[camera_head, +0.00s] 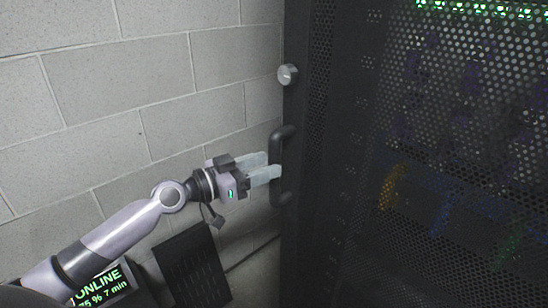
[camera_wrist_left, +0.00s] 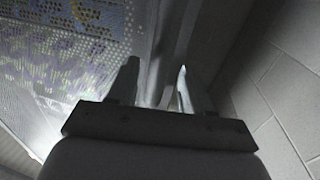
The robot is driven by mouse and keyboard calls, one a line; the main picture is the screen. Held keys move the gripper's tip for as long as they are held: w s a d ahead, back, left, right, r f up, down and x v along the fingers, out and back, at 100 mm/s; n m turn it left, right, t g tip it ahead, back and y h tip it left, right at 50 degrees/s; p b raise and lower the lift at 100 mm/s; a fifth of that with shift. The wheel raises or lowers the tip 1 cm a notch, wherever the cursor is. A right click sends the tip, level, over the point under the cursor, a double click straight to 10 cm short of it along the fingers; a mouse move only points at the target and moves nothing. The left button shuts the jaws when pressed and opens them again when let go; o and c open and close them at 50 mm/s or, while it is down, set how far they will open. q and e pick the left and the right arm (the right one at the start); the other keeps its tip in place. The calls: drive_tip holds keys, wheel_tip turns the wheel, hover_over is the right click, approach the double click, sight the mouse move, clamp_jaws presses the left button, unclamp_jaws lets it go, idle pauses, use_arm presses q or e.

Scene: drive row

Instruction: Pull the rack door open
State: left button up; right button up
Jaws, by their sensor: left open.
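The rack door (camera_head: 400,170) is a dark perforated panel filling the right of the head view; it also shows at the upper left of the left wrist view (camera_wrist_left: 70,50). A black vertical handle (camera_head: 283,150) stands out from its left edge, with a round silver knob (camera_head: 288,74) above it. My left gripper (camera_head: 272,167) is open, its pale fingers reaching to the handle's lower half. In the left wrist view a pale bar-like shape lies between the fingers (camera_wrist_left: 160,90); I cannot tell whether they touch the handle. My right gripper is not in view.
A grey block wall (camera_head: 140,90) runs along the left behind my arm, close to the rack edge. A dark perforated panel (camera_head: 192,268) and a screen with green text (camera_head: 100,288) show at the lower left. Green lights (camera_head: 490,8) glow at the rack's top.

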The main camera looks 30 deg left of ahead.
sight(270, 164)
use_arm(q)
drive_tip(key=shift+p+x, duration=0.4)
drive_tip(key=shift+x, duration=1.25)
drive_tip(key=shift+s, duration=0.1)
drive_tip(key=shift+c, duration=0.3)
clamp_jaws()
drive_tip(key=shift+s+f, duration=0.1)
